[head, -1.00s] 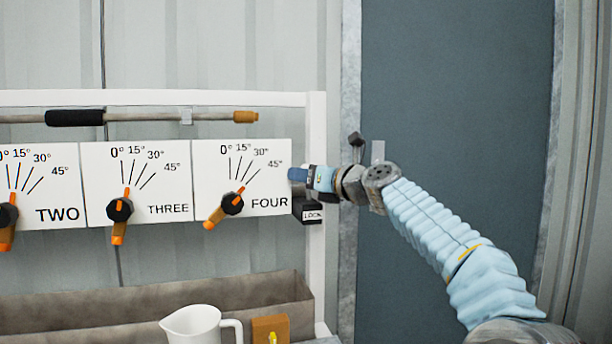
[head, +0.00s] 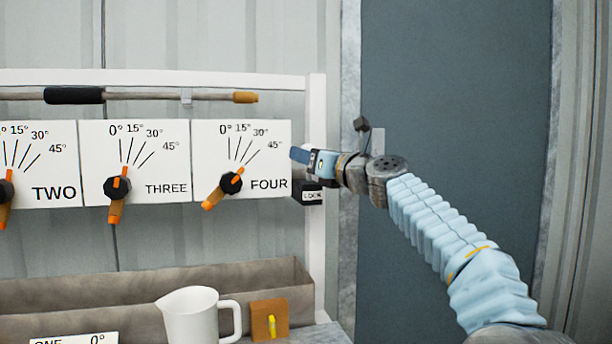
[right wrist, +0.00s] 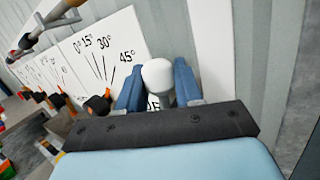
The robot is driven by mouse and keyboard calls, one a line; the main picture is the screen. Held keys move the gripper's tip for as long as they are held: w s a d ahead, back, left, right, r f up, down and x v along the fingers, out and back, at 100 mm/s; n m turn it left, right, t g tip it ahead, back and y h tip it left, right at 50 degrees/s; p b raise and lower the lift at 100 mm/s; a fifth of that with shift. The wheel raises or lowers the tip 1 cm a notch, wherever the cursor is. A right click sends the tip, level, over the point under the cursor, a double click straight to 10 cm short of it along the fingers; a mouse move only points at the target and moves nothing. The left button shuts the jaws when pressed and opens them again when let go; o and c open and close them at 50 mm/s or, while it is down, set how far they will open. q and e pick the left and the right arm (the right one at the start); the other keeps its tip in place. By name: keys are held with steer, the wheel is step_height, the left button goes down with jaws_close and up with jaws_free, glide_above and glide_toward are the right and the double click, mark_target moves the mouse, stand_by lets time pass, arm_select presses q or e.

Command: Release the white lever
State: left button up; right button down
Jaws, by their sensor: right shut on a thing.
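The white lever (right wrist: 158,75) shows in the right wrist view as a rounded white knob between the two blue fingers of my right gripper (right wrist: 158,88). The gripper is shut on it. In the head view my right gripper (head: 302,156) is at the right edge of the FOUR panel, just above a black box marked LOCK (head: 307,192). The fingers hide the lever there. My left gripper is not in view.
Dial panels TWO (head: 40,165), THREE (head: 135,165) and FOUR (head: 242,160) hang on a white frame (head: 316,240), with orange-tipped pointers. Below are a trough (head: 230,275), a white jug (head: 190,315) and an orange-brown block (head: 269,318). A dark door panel (head: 480,110) lies to the right.

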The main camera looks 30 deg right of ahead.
steer(key=n+t+b, duration=0.1)
steer(key=b, duration=0.2)
steer(key=s+n+t+y+b, duration=0.1)
steer(key=b, duration=0.2)
steer(key=s+t+y+b, duration=0.1)
steer(key=b, duration=0.2)
steer(key=shift+a+f+n+t, duration=0.25)
steer(key=shift+f+n+t, duration=0.05)
steer(key=shift+f+n, duration=0.1)
steer(key=shift+s+a+r+n+t+y+b, duration=0.15)
steer(key=shift+s+n+t+y+b, duration=0.25)
steer(key=shift+n+y+b, duration=0.45)
steer(key=shift+r, duration=0.1)
steer(key=c, duration=1.1)
jaws_free()
steer(key=shift+s, duration=0.1)
